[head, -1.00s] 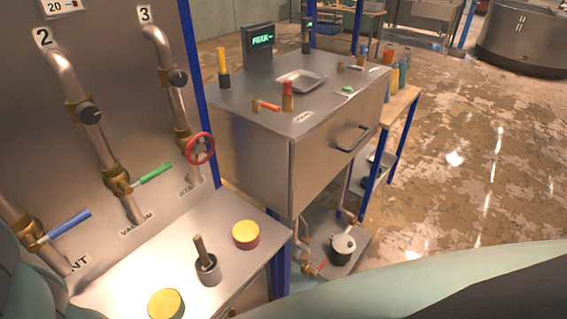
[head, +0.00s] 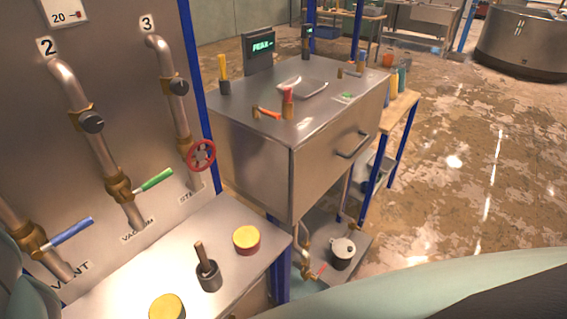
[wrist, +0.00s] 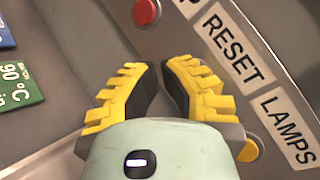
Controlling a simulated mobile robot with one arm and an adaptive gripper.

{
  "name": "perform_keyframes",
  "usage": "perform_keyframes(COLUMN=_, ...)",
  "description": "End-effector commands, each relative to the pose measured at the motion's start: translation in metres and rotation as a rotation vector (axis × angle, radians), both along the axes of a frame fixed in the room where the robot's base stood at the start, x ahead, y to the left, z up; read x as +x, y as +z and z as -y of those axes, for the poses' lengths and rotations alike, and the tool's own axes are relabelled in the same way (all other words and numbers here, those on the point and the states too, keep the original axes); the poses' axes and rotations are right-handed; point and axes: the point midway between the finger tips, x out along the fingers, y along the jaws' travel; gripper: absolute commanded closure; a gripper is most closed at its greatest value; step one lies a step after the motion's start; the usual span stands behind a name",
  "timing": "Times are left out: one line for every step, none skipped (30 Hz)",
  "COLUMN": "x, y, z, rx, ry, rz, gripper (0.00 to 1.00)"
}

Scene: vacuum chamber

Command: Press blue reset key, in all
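In the wrist view, my gripper (wrist: 161,68) has yellow ribbed fingers with dark pads. The fingers converge, with their tips close together and nothing seen between them. They are over a grey panel, beside the RESET label (wrist: 228,48). No blue key shows in either view; the area under and behind the fingers is hidden. A red round button (wrist: 147,12) sits above the fingertips. A yellow button (wrist: 250,148) is partly hidden behind the right finger, near the LAMPS label (wrist: 287,128). I cannot tell whether the fingertips touch the panel. My gripper is not in the head view.
The head view shows a pipe panel with a blue lever (head: 70,230), a green lever (head: 153,180) and a red handwheel (head: 201,156). A steel cabinet (head: 255,165) with tools on top stands beyond. Green and blue signs (wrist: 18,88) lie left in the wrist view.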

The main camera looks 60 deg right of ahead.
Motion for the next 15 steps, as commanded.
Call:
perform_keyframes(x=0.0040, y=-0.0002, z=0.0022, rx=0.000, ry=-0.006, rz=0.000, gripper=1.00)
perform_keyframes(x=0.0047, y=-0.0002, z=0.0024, rx=0.000, ry=-0.006, rz=0.000, gripper=1.00)
perform_keyframes(x=0.0054, y=-0.0001, z=0.0024, rx=-0.001, ry=-0.006, rz=0.001, gripper=1.00)
perform_keyframes(x=0.0056, y=0.0001, z=0.0024, rx=-0.001, ry=-0.006, rz=0.001, gripper=1.00)
perform_keyframes(x=0.0058, y=0.0001, z=0.0024, rx=-0.001, ry=-0.006, rz=0.001, gripper=1.00)
perform_keyframes(x=0.0059, y=0.0002, z=0.0024, rx=-0.001, ry=-0.006, rz=0.001, gripper=1.00)
perform_keyframes(x=0.0059, y=0.0002, z=0.0024, rx=-0.001, ry=-0.006, rz=0.001, gripper=1.00)
perform_keyframes(x=0.0059, y=0.0004, z=0.0024, rx=-0.001, ry=-0.006, rz=0.001, gripper=1.00)
perform_keyframes(x=0.0057, y=0.0003, z=0.0024, rx=-0.001, ry=-0.006, rz=0.001, gripper=1.00)
perform_keyframes(x=0.0057, y=0.0004, z=0.0024, rx=-0.001, ry=-0.006, rz=0.001, gripper=1.00)
perform_keyframes(x=0.0057, y=0.0004, z=0.0023, rx=-0.001, ry=-0.006, rz=0.001, gripper=1.00)
perform_keyframes(x=0.0057, y=0.0004, z=0.0023, rx=-0.001, ry=-0.006, rz=0.001, gripper=0.94)
perform_keyframes(x=0.0057, y=0.0004, z=0.0023, rx=-0.001, ry=-0.006, rz=0.001, gripper=0.97)
perform_keyframes(x=0.0057, y=0.0004, z=0.0023, rx=-0.001, ry=-0.006, rz=0.001, gripper=1.00)
perform_keyframes(x=0.0056, y=0.0005, z=0.0022, rx=-0.001, ry=-0.006, rz=0.001, gripper=1.00)
